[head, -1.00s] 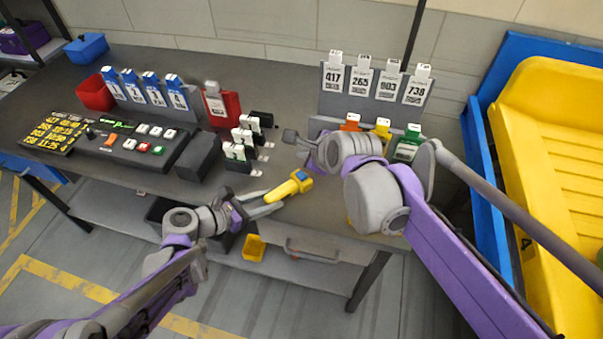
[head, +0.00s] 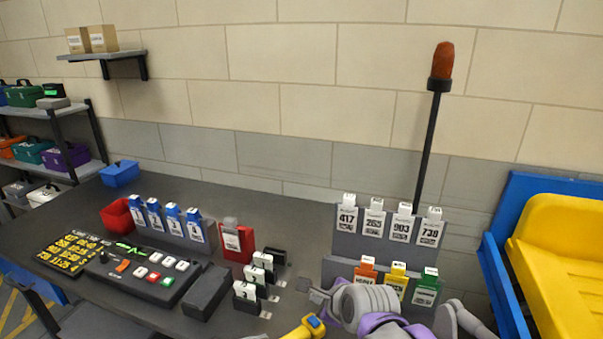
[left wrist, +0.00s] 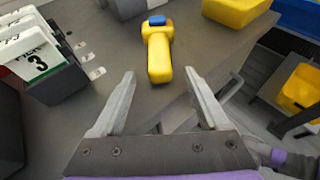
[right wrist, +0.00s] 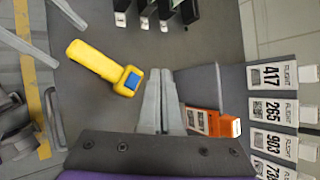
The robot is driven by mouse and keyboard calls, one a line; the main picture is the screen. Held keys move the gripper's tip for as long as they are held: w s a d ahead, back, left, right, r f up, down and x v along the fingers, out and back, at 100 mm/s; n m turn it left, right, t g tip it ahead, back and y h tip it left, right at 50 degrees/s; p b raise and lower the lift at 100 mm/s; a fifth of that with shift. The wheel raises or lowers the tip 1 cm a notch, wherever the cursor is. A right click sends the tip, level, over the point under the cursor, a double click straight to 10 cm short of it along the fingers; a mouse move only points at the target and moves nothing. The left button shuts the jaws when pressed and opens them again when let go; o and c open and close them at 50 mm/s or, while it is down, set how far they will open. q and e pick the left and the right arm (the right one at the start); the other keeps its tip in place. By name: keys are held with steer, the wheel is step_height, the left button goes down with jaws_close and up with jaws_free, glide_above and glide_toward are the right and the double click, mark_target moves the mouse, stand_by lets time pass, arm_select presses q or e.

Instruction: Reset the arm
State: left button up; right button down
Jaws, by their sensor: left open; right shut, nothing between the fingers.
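My right gripper shows at the bottom of the head view (head: 318,294), over the table near the coloured tags. In the right wrist view its fingers (right wrist: 160,100) are together with nothing between them. My left gripper (left wrist: 165,100) is open and empty in the left wrist view, and it is out of the head view. A yellow handheld device with a blue top (left wrist: 158,50) lies on the table beyond the open left fingers, not held. It also shows in the right wrist view (right wrist: 97,60) and partly at the lower edge of the head view (head: 307,330).
A rack of numbered flight tags (head: 388,232) stands above orange, yellow and green tags (head: 397,278). A control panel (head: 142,272), red bin (head: 117,217) and numbered black holders (head: 262,275) occupy the table's left. A yellow tub (head: 565,250) stands at right; a post (head: 430,150) rises behind.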

arm_select(q)
steer(key=s+a+r+m+g+y+p, duration=0.1)
steer(key=s+a+r+m+y+p, duration=0.2)
steer(key=s+m, duration=0.5)
steer(key=s+a+r+m+g+y+p, duration=0.1)
steer(key=s+a+r+m+y+p, duration=0.3)
steer(key=m, duration=1.3)
steer(key=s+a+y+p, duration=0.2)
steer(key=s+y+p, duration=0.1)
steer(key=s+y, duration=0.1)
steer(key=shift+s+a, duration=0.25)
steer(key=shift+s, duration=0.05)
arm_select(e)
steer(key=s+d+f+n+g+h, duration=0.1)
steer(key=s+d+n+h, duration=0.1)
steer(key=s+d+n, duration=0.5)
steer(key=s+d+f+n+g+h, duration=0.1)
steer(key=s+d+n, duration=0.6)
steer(key=s+n, duration=0.8)
steer(key=shift+s+f+g+h, duration=0.4)
steer(key=shift+s+f+g, duration=0.1)
steer(key=shift+s, duration=0.25)
